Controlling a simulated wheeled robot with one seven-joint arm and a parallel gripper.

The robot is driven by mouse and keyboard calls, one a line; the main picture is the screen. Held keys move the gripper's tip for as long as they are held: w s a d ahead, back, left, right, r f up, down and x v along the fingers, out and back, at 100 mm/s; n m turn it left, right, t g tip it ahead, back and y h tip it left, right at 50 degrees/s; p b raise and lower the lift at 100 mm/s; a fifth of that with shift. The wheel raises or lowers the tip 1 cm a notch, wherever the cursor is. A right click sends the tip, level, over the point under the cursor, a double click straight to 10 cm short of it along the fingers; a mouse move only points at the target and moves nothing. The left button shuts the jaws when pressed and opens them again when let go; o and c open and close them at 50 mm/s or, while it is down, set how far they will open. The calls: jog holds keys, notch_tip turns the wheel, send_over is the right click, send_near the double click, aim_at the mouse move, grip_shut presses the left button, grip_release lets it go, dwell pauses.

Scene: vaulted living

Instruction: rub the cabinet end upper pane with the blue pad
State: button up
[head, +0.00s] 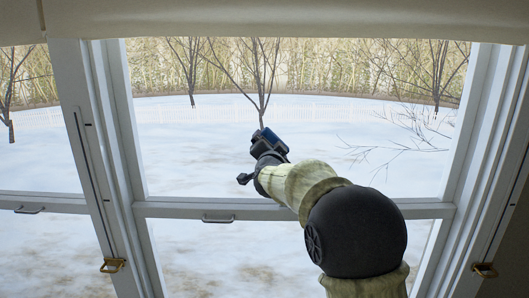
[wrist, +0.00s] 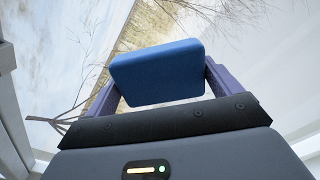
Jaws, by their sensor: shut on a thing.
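The blue pad (wrist: 157,73) is held between the two fingers of my gripper (wrist: 163,82) in the wrist view. In the head view my gripper (head: 268,141) reaches up and forward in front of the upper pane (head: 200,150) of the middle window. Only a small bit of blue shows at its tip there. Snow, a fence and bare trees show through the pane. I cannot tell whether the pad touches the glass.
A white crossbar (head: 170,210) with a handle (head: 218,219) runs below the upper pane. White side frames stand left (head: 112,140) and right (head: 470,130). A pale blind (head: 280,18) hangs across the top. Brass latches (head: 112,265) sit low on the frames.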

jog(key=shift+d+f+b, duration=0.1)
jog(key=shift+d+b, duration=1.35)
jog(key=shift+d, duration=0.55)
jog(key=shift+a, duration=0.1)
jog(key=shift+a+r+p, duration=0.3)
jog(key=shift+a+p, duration=0.4)
jog(key=shift+a, duration=0.2)
jog(key=shift+a+p, duration=0.65)
jog(key=shift+a, duration=0.2)
jog(key=shift+a+f, duration=0.15)
jog(key=shift+a, duration=0.1)
